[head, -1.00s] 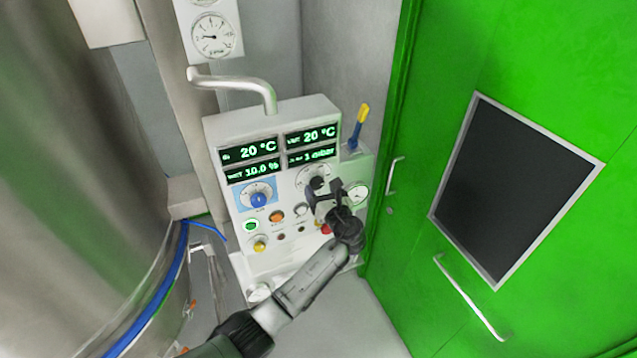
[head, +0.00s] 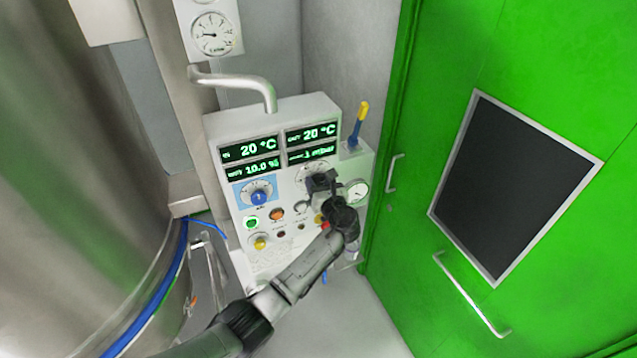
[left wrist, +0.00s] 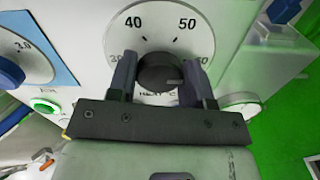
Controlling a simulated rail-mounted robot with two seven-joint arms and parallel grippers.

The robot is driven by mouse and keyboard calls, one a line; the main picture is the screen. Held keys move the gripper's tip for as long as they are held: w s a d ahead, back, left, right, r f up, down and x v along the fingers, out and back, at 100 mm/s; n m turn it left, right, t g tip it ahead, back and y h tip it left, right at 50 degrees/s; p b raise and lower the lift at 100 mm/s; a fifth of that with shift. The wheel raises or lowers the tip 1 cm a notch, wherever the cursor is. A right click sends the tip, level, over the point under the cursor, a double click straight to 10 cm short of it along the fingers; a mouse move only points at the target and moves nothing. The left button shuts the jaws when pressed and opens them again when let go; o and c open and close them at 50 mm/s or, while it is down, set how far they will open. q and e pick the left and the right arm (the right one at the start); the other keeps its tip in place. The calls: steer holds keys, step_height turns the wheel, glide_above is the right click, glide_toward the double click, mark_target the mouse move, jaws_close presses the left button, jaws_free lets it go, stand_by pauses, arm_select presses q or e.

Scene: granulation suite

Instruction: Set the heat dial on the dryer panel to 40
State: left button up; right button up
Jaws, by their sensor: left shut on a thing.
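The heat dial (left wrist: 158,42) is a white round scale on the dryer panel (head: 222,132), with 40 and 50 readable at its top. Its black knob (left wrist: 155,73) sits in the middle, with a pale mark on its right side, toward the partly hidden 60. My left gripper (left wrist: 158,82) is shut on the knob, one finger on each side. In the head view my left gripper (head: 322,182) covers most of the dial. The lettering under the knob is partly hidden. My right gripper is not in view.
A second dial with a blue knob (head: 258,198) is left of the heat dial. A small gauge (head: 358,190) is to its right, with buttons below. A green door (head: 420,150) stands at the right and a steel vessel (head: 80,180) at the left.

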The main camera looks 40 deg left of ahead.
arm_select(q)
steer(key=c, duration=0.3)
